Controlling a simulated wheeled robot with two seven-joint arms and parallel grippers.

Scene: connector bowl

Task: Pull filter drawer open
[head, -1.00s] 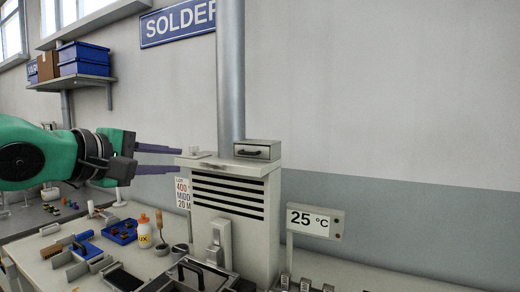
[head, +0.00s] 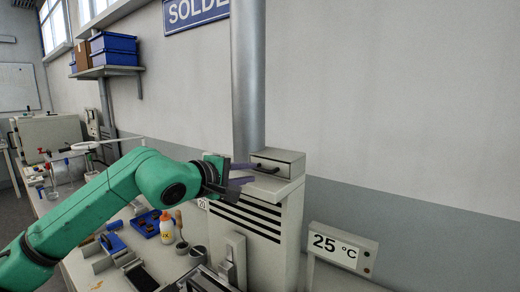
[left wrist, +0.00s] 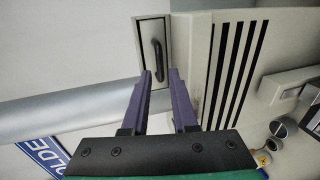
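The filter drawer (head: 290,158) is a small grey box front with a black bar handle (head: 267,170), on top of the pale slotted fume unit (head: 282,236). In the left wrist view the drawer front (left wrist: 150,28) and its handle (left wrist: 157,58) lie straight ahead. My left gripper (head: 254,174) is open, its two purple fingers pointing at the handle. In the left wrist view the handle's near end shows between the fingertips (left wrist: 160,72); I cannot tell whether they touch it. The drawer looks shut. My right gripper is not in view.
A thick grey pipe (head: 248,75) rises behind the drawer. A 25 °C display (head: 338,247) stands to the right. A white-and-orange bottle (head: 166,228) and a blue tray (head: 146,222) sit on the bench at left. The space right of the drawer is clear.

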